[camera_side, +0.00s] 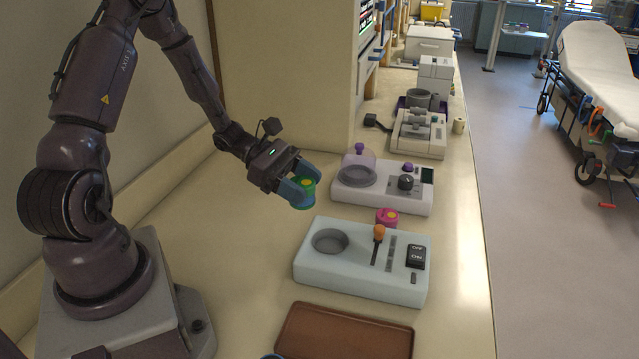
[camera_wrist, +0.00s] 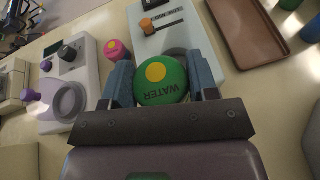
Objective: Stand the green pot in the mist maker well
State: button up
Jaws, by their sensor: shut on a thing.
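My gripper (camera_side: 302,187) is shut on the green pot (camera_side: 306,196), which is held in the air over the bench. In the wrist view the pot (camera_wrist: 160,86) has a yellow dot and the word WATER on its top, and sits between the blue fingers. A pale blue machine (camera_side: 305,270) with an open round well (camera_side: 330,241), an orange-tipped lever and an ON/OFF switch lies to the pot's lower right. A white machine (camera_side: 425,203) with a round well, a clear purple-knobbed cover and a dial stands beyond. I cannot tell which is the mist maker.
A pink pot (camera_side: 387,217) with a yellow dot stands between the two machines. A brown tray (camera_side: 345,335) lies in front of the pale blue machine. More equipment (camera_side: 418,135) stands farther along the bench. The bench left of the machines is clear.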

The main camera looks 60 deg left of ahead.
jog(key=shift+w+d+f, duration=0.5)
jog(key=shift+d+f, duration=0.45)
jog(key=shift+f, duration=0.25)
jog(key=shift+w+d+f, duration=0.55)
jog(key=shift+d+f, duration=0.4)
jog(key=shift+f, duration=0.3)
jog(key=shift+w+d+f, duration=0.5)
jog(key=shift+d+f, duration=0.45)
jog(key=shift+f, duration=0.25)
jog(key=shift+f, duration=0.55)
jog(key=o, duration=0.6)
jog(key=shift+o, duration=0.2)
jog(key=v, duration=1.1)
